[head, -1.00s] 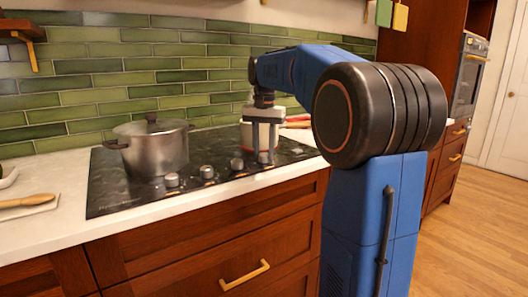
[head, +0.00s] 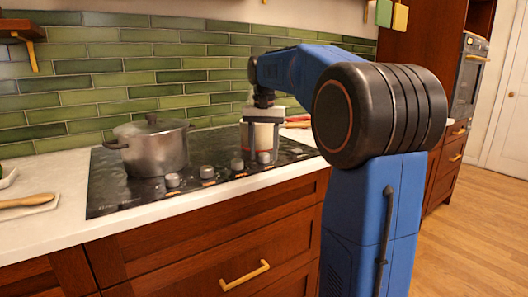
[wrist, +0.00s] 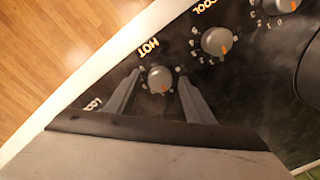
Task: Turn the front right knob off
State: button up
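The cooktop (head: 120,195) has a row of grey knobs along its front. The rightmost knob (head: 265,157) shows between the fingers of my gripper (head: 264,163). In the wrist view this knob (wrist: 160,79) lies between the two spread fingertips (wrist: 158,77), with a gap on each side. Its orange pointer mark faces the lower edge of the picture. Glowing text "HOT" stands beside it. A second knob (wrist: 216,41) has its mark toward the lower right and "COOL" beside it. Small dial marks are hard to read. My gripper is open and holds nothing.
A steel lidded pot (head: 153,146) stands on the left of the cooktop. A pale pot (head: 262,137) stands behind my gripper. A wooden spoon (head: 20,202) lies on a board at the far left. The counter's front edge is clear.

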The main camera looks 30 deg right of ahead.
aim_at(264, 154)
jog(key=shift+r, duration=0.1)
notch_tip(264, 154, up, 17)
dwell(0.8)
jog(key=shift+r, duration=0.1)
jog(key=s+a+f+n+t, duration=0.1)
jog(key=s+a+f, duration=0.4)
jog(key=s+f, duration=0.5)
jog(key=s+a+f+n+t, duration=0.2)
jog(key=s+a+f+n, duration=0.2)
jog(key=s+f, duration=0.6)
jog(key=s+a+f+n+t, duration=0.1)
jog(key=s+a+f+n, duration=0.2)
jog(key=f, duration=1.4)
jog(key=s+a, duration=0.4)
jog(key=s, duration=0.3)
jog(key=shift+s+f+t, duration=0.2)
jog(key=shift+t, duration=0.2)
